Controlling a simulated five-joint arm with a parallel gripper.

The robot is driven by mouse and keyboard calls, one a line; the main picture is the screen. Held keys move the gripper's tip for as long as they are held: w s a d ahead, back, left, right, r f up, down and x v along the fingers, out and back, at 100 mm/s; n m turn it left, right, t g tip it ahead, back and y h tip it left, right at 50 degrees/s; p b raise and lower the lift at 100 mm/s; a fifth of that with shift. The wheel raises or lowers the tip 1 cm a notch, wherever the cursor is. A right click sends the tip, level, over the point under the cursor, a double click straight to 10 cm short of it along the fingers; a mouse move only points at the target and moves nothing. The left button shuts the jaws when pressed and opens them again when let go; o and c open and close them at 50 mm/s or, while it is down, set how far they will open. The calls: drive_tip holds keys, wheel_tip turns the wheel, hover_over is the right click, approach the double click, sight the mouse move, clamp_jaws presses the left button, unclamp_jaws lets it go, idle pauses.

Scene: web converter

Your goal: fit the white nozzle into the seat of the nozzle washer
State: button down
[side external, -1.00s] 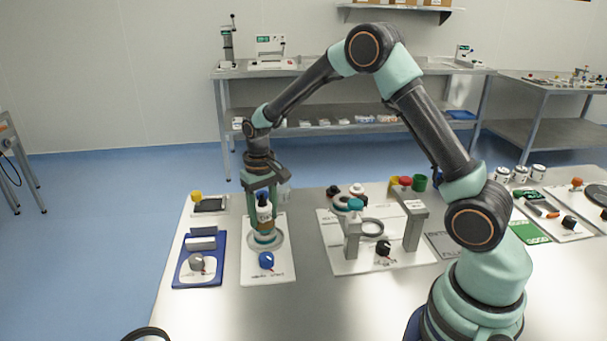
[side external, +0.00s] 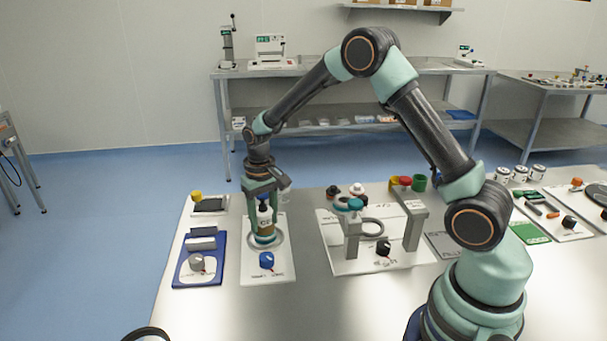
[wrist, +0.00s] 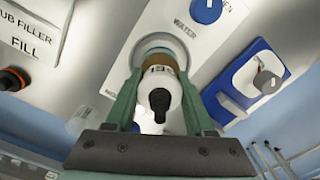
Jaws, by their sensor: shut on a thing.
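The white nozzle (wrist: 160,92), with a black tip facing the wrist camera and a tan band at its far end, is between the two green fingers of my gripper (wrist: 160,102). The gripper is shut on it. In the side view my gripper (side external: 264,220) points down and holds the nozzle (side external: 264,212) roughly upright over the nozzle washer (side external: 281,268), a white plate with a blue knob. The washer's round grey seat (side external: 281,241) surrounds the nozzle's lower end; this seat (wrist: 139,52) also shows behind it in the wrist view. Contact depth is hidden.
Left of the washer is a blue-based fixture (side external: 180,277) with a grey knob. On the right stands a white station (side external: 345,266) with grey posts and a ring. A yellow-topped item (side external: 196,196) stands behind left. The table front is clear.

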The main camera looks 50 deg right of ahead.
drive_tip(key=shift+f, duration=0.1)
drive_tip(key=shift+c, duration=0.9)
unclamp_jaws()
wheel_tip(320, 180, up, 11)
drive_tip(key=shift+r, duration=0.55)
